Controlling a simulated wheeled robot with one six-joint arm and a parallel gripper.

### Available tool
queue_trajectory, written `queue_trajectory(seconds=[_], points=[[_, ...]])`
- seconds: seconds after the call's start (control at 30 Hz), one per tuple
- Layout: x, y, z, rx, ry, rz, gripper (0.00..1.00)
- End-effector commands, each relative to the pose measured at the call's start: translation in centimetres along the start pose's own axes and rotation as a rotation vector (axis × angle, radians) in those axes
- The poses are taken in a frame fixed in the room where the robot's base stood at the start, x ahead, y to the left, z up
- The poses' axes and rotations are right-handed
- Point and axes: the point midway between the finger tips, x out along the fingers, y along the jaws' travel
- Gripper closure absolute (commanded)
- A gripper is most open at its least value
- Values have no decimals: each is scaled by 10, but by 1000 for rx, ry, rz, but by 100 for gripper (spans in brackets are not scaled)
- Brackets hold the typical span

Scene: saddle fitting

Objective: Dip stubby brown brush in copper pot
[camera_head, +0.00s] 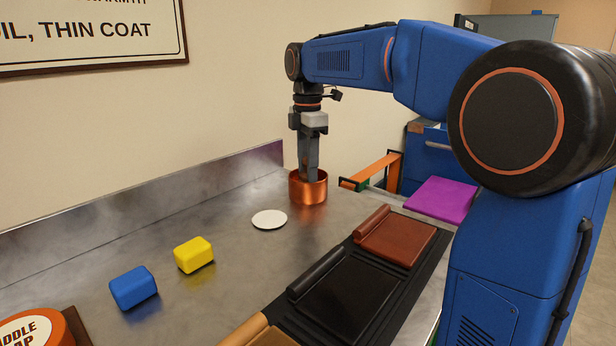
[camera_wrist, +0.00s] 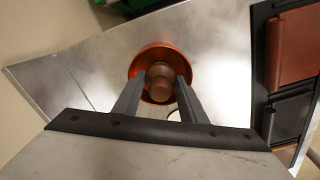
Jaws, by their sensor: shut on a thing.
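The copper pot (camera_head: 308,190) stands on the metal bench near its back edge. My gripper (camera_head: 309,178) points straight down with its fingertips at the pot's mouth. In the wrist view the gripper (camera_wrist: 160,85) is shut on the stubby brown brush (camera_wrist: 158,86), whose rounded handle end faces the camera. The brush sits over or inside the orange rim of the pot (camera_wrist: 143,60). Its bristles are hidden, so I cannot tell how deep they reach. In the head view the fingers and the pot wall hide the brush.
A white disc (camera_head: 269,219) lies beside the pot. A yellow block (camera_head: 194,254) and a blue block (camera_head: 134,288) lie farther left. Brown (camera_head: 398,240) and black (camera_head: 345,295) leather pieces lie on a dark mat at the right. A purple panel (camera_head: 440,199) is behind them.

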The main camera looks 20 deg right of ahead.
Motion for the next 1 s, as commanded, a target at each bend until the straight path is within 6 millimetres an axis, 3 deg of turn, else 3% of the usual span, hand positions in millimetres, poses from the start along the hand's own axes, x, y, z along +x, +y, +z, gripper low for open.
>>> queue_trajectory(seconds=[1.0], points=[[-62,0,0,0,0,1,80]])
